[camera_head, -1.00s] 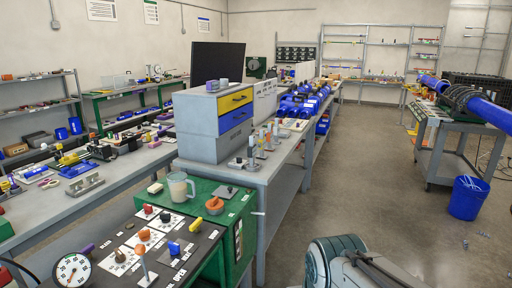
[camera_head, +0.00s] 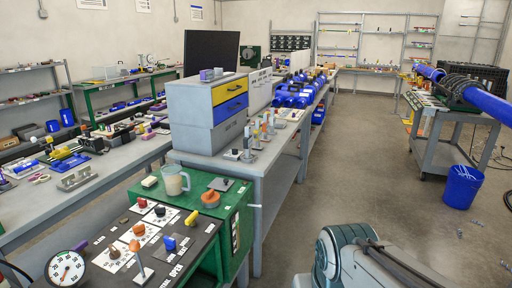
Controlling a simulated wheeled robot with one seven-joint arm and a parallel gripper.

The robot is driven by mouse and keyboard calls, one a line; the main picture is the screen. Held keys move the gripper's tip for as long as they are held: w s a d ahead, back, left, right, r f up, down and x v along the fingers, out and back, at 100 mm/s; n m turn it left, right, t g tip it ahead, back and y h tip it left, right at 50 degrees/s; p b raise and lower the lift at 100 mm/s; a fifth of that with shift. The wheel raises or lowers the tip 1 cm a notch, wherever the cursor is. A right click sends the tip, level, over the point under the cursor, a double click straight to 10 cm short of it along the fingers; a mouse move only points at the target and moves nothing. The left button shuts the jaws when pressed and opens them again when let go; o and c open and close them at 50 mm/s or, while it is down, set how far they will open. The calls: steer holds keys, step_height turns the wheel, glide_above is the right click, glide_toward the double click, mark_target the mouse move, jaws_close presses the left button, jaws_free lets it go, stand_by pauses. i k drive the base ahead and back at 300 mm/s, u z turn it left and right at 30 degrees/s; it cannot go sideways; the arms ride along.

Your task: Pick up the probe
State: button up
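I cannot make out for certain which object is the probe. Several small upright tools with grey and orange parts (camera_head: 265,132) stand on the long grey bench (camera_head: 262,172) in the middle, too small to tell apart. My gripper is not in view; only a part of my arm shows at the bottom right, over the floor and apart from the benches.
At right are a blue bin (camera_head: 462,187) and a cart (camera_head: 437,153) bearing a blue pipe (camera_head: 490,101). The middle aisle floor is clear.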

mark_target(247, 141)
steer(key=z, duration=0.65)
steer(key=i, duration=2.75)
steer(key=u, duration=1.05)
steer(key=i, duration=0.65)
steer(key=u, duration=0.6)
